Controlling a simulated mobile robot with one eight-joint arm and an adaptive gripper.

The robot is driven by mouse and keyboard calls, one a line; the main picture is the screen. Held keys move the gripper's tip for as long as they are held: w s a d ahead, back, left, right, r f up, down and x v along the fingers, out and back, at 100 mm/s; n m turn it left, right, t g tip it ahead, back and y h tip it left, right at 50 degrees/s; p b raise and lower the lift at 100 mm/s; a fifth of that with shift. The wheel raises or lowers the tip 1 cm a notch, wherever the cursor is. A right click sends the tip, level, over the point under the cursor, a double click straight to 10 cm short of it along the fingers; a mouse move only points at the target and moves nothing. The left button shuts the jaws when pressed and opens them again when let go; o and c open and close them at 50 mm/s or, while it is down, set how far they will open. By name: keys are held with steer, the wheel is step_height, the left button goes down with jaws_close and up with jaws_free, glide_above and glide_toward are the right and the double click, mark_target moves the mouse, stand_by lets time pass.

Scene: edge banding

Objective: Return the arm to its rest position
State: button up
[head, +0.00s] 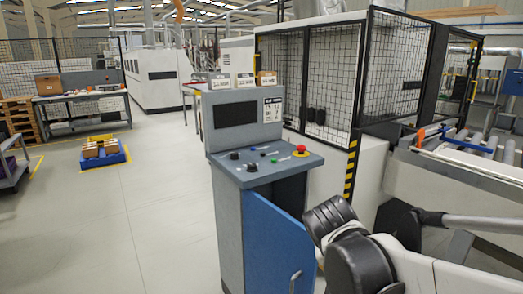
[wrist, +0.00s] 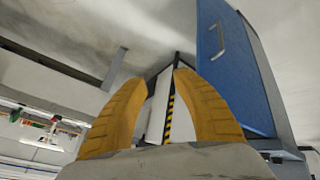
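My gripper (wrist: 163,77) shows in the wrist view as two yellow-orange fingers. Their tips are apart, and nothing is held between them. In the head view, my arm shows at the lower right, with black joints and pale links, in front of the machine and beside the console. My gripper does not show in the head view.
A grey control console (head: 243,130) with a red stop button (head: 301,149) and blue door (head: 278,245) stands close to my arm; the door also shows in the wrist view (wrist: 232,80). A fenced machine (head: 330,75) and roller conveyor (head: 480,146) are right.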

steer(key=s+n+t+y, duration=0.1)
steer(key=s+y, duration=0.3)
steer(key=s, duration=1)
steer(key=shift+a+f+n+t, duration=0.2)
steer(key=shift+f+n+t, duration=0.1)
steer(key=shift+n+t, duration=0.15)
